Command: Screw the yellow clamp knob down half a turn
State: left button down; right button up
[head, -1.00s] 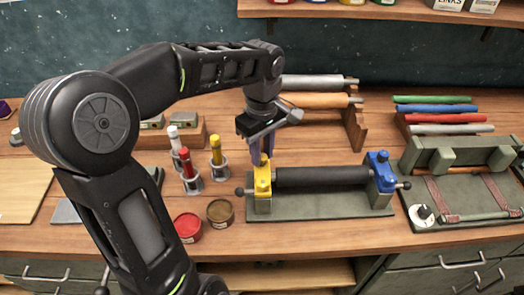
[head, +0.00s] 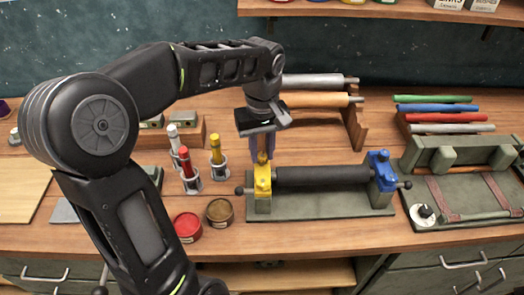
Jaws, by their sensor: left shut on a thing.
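The yellow clamp (head: 263,178) stands at the left end of a dark roller (head: 322,175) on a grey-green base plate (head: 320,208). Its knob is at the top, mostly hidden by the fingers. My left gripper (head: 262,155) points straight down over the yellow clamp, and its fingers are shut on the yellow knob. A blue clamp (head: 381,170) holds the right end of the roller. My right gripper is not in view.
Left of the clamp stand holders with a red tube (head: 186,162), a yellow tube (head: 216,149) and a white one. A red tin (head: 188,226) and a brown tin (head: 219,211) sit in front. Racked rollers (head: 315,100) lie behind; a green-grey press (head: 460,180) stands right.

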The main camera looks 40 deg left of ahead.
pick_arm(q)
jog(key=m, duration=0.3)
jog(key=shift+m, duration=0.4)
jog(key=m, duration=0.3)
jog(key=shift+m, duration=0.3)
jog(key=m, duration=0.3)
jog(key=shift+m, duration=0.3)
jog(key=m, duration=0.4)
jog(key=shift+m, duration=0.3)
jog(key=m, duration=0.3)
jog(key=shift+m, duration=0.3)
jog(key=m, duration=0.8)
jog(key=shift+m, duration=1.9)
